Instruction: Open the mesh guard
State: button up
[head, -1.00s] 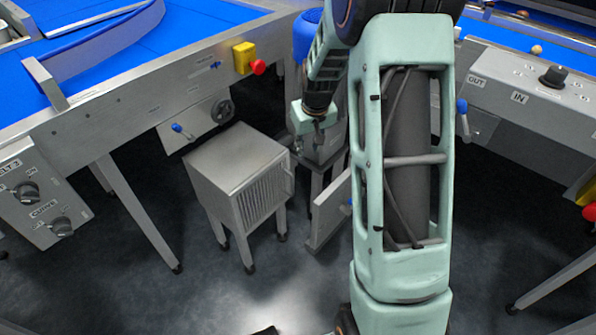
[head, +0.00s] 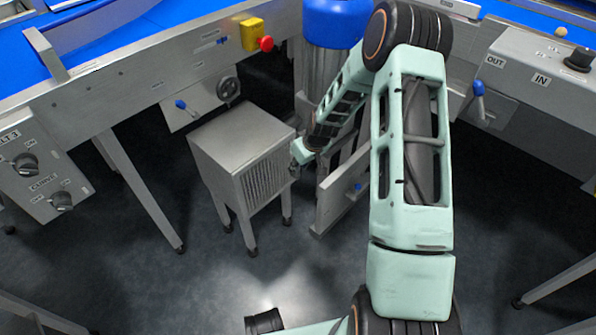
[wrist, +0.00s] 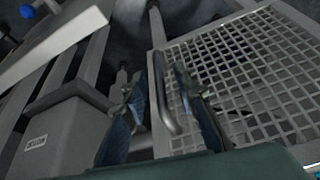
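The mesh guard (head: 266,182) is the grid front of a low grey metal cabinet (head: 236,137), and it looks closed. In the wrist view, the mesh (wrist: 240,70) fills the right side, with an upright bar handle (wrist: 160,92) along its left edge. My gripper (head: 296,154) is at the guard's right edge, near the handle. In the wrist view, my gripper (wrist: 162,95) has its fingers apart, one on each side of the handle in the picture. I see no clear contact, and the depth between fingers and handle is hard to judge.
A conveyor frame (head: 150,85) with a red button (head: 266,43) runs behind. A grey box (wrist: 60,135) is at the wrist view's left.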

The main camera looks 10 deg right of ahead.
jog(key=shift+x, duration=1)
jog(key=shift+c, duration=0.2)
grip_shut()
